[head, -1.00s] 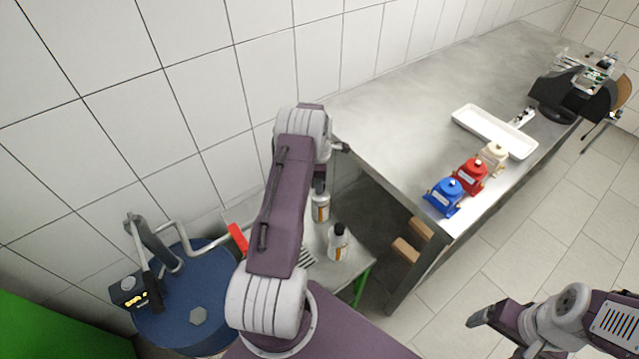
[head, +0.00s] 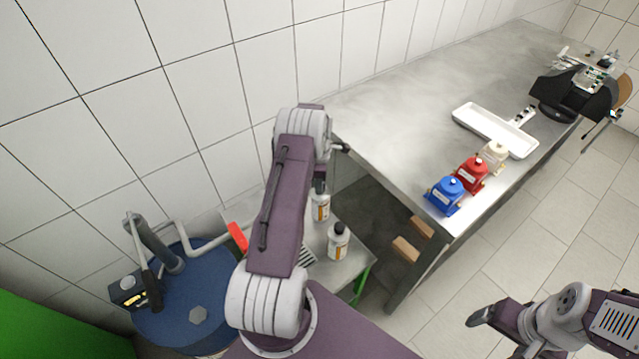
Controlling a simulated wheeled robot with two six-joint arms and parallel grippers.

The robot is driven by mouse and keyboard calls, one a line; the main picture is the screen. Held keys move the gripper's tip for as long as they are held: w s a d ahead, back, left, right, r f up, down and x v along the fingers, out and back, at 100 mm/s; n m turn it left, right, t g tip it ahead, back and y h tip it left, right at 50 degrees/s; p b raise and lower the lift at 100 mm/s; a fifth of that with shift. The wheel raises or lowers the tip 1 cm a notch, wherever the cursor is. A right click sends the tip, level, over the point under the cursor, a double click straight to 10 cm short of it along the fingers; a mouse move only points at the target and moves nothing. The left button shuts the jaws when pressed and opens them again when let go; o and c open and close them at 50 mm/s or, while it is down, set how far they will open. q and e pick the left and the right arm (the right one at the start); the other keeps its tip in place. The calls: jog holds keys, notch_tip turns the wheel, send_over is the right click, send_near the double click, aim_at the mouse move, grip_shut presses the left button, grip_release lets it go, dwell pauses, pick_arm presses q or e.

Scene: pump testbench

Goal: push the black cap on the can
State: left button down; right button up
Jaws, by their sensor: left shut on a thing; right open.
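A white can with an orange label (head: 320,208) stands on the low steel table, directly under my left gripper (head: 320,187). The gripper points down and is shut at the top of this can. The black cap is mostly hidden between the dark fingers, so I cannot tell how it sits on the can. A second, similar can (head: 338,244) with a dark top stands nearer, apart from the gripper. My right gripper (head: 480,316) is open and empty at lower right, over the floor.
The low table (head: 318,240) has a green leg. A blue drum (head: 190,290) with a pump and red handle stands left. The steel workbench (head: 390,120) carries blue, red and beige pots and a white tray (head: 494,132). Tiled wall is close behind my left arm.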

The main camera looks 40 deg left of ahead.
pick_arm(q)
jog(key=shift+f, duration=0.15)
dwell(0.4)
jog(key=c, duration=1)
grip_release()
jog(key=shift+o, duration=0.4)
jog(key=o, duration=0.8)
jog(key=shift+o, duration=0.2)
jog(key=shift+r+p, duration=0.9)
jog(key=shift+r, duration=0.5)
jog(key=shift+r+p, duration=1.6)
jog(key=shift+r, duration=0.55)
